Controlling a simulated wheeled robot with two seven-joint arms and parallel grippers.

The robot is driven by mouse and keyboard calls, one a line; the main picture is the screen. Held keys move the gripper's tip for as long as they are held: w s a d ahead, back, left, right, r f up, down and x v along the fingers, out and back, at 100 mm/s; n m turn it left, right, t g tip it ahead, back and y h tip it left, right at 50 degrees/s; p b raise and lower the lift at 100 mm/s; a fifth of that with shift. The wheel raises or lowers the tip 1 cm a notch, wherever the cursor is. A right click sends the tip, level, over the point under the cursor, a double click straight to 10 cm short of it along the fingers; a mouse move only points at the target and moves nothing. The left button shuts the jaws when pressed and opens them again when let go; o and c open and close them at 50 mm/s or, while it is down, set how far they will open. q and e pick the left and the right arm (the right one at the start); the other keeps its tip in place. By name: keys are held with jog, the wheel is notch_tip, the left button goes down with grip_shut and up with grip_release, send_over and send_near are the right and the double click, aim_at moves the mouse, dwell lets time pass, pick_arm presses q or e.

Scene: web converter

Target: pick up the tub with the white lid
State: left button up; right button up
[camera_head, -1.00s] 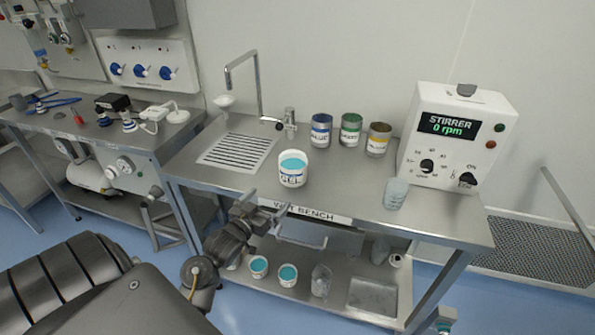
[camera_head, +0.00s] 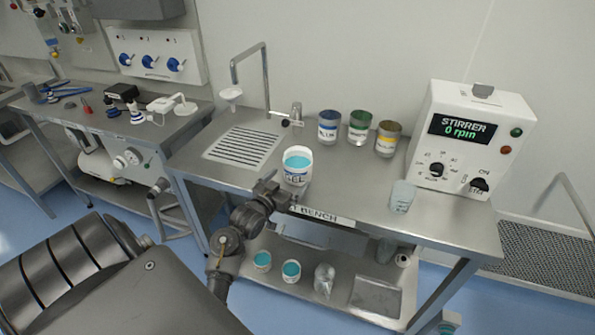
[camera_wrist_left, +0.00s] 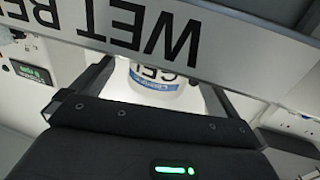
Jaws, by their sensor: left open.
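A white tub (camera_head: 297,178) labelled GEL stands upright on the wet bench near its front edge. Its top shows teal inside a white rim; I cannot make out a white lid on it. My left gripper (camera_head: 272,188) is at the bench's front edge, just front-left of the tub, and is open and empty. In the left wrist view, the same tub (camera_wrist_left: 155,80) shows upside down between the open fingers of the left gripper (camera_wrist_left: 155,88), beyond the WET BENCH edge strip (camera_wrist_left: 150,35), which hides part of it. My right gripper is not in view.
Blue (camera_head: 328,128), green (camera_head: 358,127) and yellow (camera_head: 387,139) labelled cans stand behind. The stirrer (camera_head: 460,140) and a clear beaker (camera_head: 402,197) are right; a sink grille (camera_head: 242,147) and tap are left. Teal-topped tubs (camera_head: 291,270) sit on the lower shelf.

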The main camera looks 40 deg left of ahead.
aim_at(290, 177)
pick_arm(q)
jog(key=shift+w+a+r, duration=0.1)
jog(key=shift+w, duration=0.15)
jog(key=w, duration=0.1)
jog(key=w+p, duration=0.1)
jog(key=w, duration=0.1)
jog(key=shift+w+a+f+p, duration=0.25)
jog(key=shift+w+a+p, duration=0.05)
jog(key=shift+w+a, duration=0.05)
jog(key=shift+w+f, duration=0.15)
jog(key=shift+w, duration=0.3)
jog(key=c, duration=1.1)
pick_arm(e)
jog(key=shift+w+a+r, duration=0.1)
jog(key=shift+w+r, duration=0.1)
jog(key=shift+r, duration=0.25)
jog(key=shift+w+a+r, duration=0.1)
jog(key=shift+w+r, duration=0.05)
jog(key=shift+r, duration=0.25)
